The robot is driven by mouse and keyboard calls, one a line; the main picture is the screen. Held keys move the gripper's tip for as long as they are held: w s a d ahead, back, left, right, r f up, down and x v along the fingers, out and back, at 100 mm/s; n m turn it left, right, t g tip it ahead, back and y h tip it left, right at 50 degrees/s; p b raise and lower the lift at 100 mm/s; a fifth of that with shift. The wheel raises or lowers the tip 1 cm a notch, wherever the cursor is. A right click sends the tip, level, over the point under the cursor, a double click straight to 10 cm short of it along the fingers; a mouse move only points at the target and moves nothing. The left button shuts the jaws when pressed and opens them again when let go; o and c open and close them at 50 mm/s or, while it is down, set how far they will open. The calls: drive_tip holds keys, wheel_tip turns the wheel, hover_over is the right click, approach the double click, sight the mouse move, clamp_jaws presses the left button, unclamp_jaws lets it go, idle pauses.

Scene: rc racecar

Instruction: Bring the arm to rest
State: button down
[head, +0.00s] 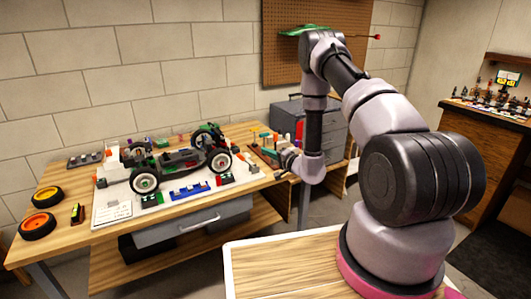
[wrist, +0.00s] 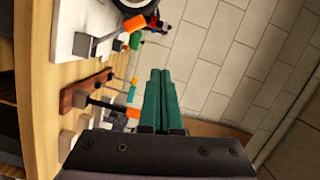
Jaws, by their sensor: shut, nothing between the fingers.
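My arm rises from its pink-ringed base at the right of the head view, bends at the top and hangs down toward the right end of the workbench. My gripper shows in the wrist view (wrist: 161,98) as two green fingers, shut side by side with nothing between them. In the head view the arm's end is near the tool rack and the fingers are hard to make out. The wrist view shows the fingers beside the tool rack (wrist: 85,92), with no visible contact.
The workbench (head: 75,196) holds an RC car (head: 180,160) on a white mat, with two orange-rimmed wheels (head: 42,208) at left. A grey toolbox (head: 318,120) stands behind the tools. A pegboard (head: 288,65) is on the wall. A side counter (head: 490,111) is at right.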

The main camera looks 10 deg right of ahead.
drive_tip(key=s+a+r+n+g+y, duration=0.2)
drive_tip(key=a+r+g+y, duration=0.15)
drive_tip(key=r, duration=0.45)
drive_tip(key=s+a+r+n+g+y, duration=0.15)
drive_tip(key=a+r, duration=0.25)
drive_tip(key=r, duration=0.5)
drive_tip(key=s+a+r+n+g+y, duration=0.1)
drive_tip(key=s+a+r+n+g, duration=0.2)
drive_tip(key=s+r+g, duration=0.65)
drive_tip(key=s+d+r+n+t+h, duration=0.1)
drive_tip(key=s+d+r+h, duration=0.2)
drive_tip(key=s, duration=0.4)
drive_tip(key=s+d+r+h, duration=0.1)
drive_tip(key=s+r+h, duration=0.2)
drive_tip(key=s+r, duration=0.4)
drive_tip(key=s+d+r+m+t+h, duration=0.1)
drive_tip(key=s+d+r+t+h, duration=0.1)
drive_tip(key=d, duration=0.4)
drive_tip(key=s+d+r+m+t+h, duration=0.1)
drive_tip(key=s+d+r+t+h, duration=0.1)
drive_tip(key=s+d+h, duration=0.3)
drive_tip(key=shift+s+d+r+t, duration=0.25)
drive_tip(key=shift+s+d+t, duration=0.15)
drive_tip(key=shift+s+t, duration=0.65)
drive_tip(key=shift+s, duration=0.2)
